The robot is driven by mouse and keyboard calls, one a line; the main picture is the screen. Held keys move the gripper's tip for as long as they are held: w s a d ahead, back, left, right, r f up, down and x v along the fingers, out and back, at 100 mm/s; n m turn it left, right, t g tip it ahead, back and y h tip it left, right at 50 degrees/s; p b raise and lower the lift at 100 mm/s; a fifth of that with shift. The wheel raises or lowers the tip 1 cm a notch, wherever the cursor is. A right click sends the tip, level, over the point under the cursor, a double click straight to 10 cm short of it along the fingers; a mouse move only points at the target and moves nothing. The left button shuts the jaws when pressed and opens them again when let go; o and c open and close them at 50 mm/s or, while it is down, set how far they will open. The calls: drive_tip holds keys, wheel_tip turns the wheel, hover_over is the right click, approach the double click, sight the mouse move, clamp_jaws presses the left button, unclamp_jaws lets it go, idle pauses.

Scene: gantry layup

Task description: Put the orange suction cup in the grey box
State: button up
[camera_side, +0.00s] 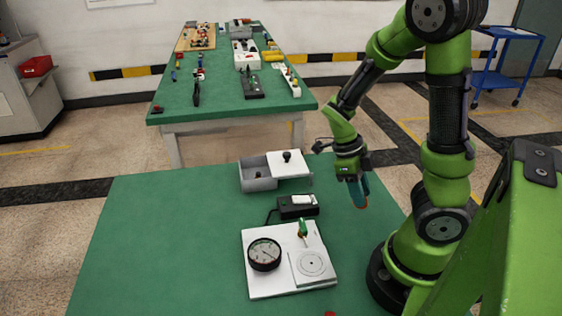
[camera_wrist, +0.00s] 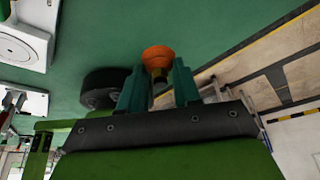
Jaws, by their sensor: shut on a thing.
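The orange suction cup (camera_wrist: 158,58) is between the two teal fingers of my gripper (camera_wrist: 158,88) in the wrist view. The gripper is shut on it. In the side view my gripper (camera_side: 358,192) is above the right part of the green table, and only a small orange edge of the cup (camera_side: 363,206) shows below the fingers. The grey box (camera_side: 259,182) stands on the table to the left of the gripper. Its white lid (camera_side: 289,165) with a black knob covers the right part, and the left part is open. A small dark thing lies inside it.
A white board (camera_side: 262,290) with a round gauge (camera_side: 264,254), a green-handled valve (camera_side: 302,230) and a round plate stands in front of the box. A black device (camera_side: 298,206) with a cable lies between them. The table's left side (camera_side: 160,240) is clear.

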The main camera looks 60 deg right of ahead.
sight(354, 219)
drive_tip(key=shift+f, duration=2.75)
drive_tip(key=o, duration=1)
drive_tip(key=shift+f, duration=0.15)
